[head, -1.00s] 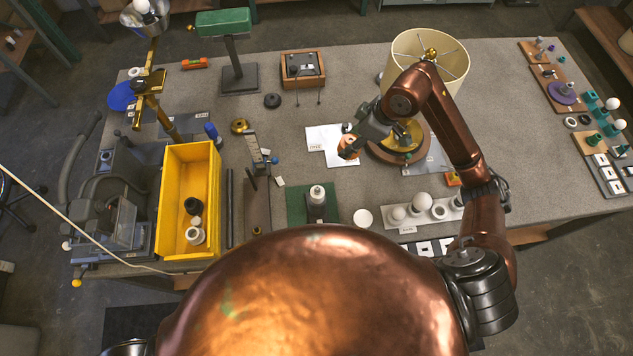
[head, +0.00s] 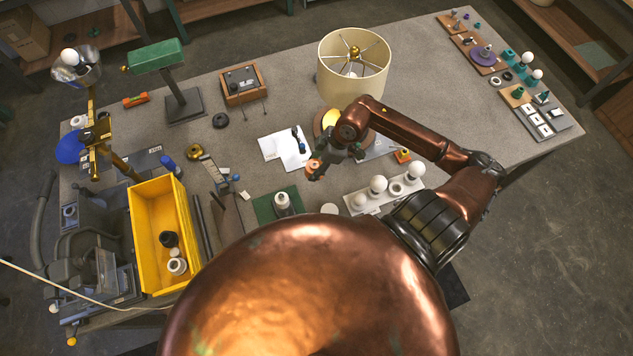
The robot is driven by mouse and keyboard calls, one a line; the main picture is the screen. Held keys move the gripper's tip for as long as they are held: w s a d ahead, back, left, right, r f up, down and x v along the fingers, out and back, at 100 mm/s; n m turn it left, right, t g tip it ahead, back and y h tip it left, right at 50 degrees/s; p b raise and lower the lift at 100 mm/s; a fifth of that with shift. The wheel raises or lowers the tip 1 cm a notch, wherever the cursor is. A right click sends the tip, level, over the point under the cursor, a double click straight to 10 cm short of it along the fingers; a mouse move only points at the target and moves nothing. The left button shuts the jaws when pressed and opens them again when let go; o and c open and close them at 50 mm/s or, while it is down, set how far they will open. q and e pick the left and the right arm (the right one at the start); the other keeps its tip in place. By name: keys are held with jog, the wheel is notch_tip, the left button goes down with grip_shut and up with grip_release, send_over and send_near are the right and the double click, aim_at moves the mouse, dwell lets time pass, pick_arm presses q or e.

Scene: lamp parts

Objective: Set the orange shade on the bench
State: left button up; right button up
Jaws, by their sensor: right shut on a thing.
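The small orange shade (head: 313,166) is at the tip of my right gripper (head: 322,162), which is shut on it. Shade and gripper show over the middle of the grey bench (head: 270,178), just right of and in front of the white papers. The fingers partly hide the shade, and I cannot tell whether it touches the bench. My left gripper is out of view.
A large cream lampshade (head: 340,78) stands behind my right arm, by a round wooden base (head: 325,122). A green mat (head: 264,210) and a white tray with bulbs (head: 365,208) lie in front. A yellow bin (head: 145,240) stands left.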

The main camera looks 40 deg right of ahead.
jog(key=f, duration=1)
jog(key=shift+s+d+f, duration=0.15)
jog(key=shift+s+d, duration=0.05)
jog(key=o, duration=1.2)
jog(key=shift+f, duration=0.1)
jog(key=shift+c, duration=0.2)
jog(key=v, duration=1.2)
jog(key=shift+a, duration=0.1)
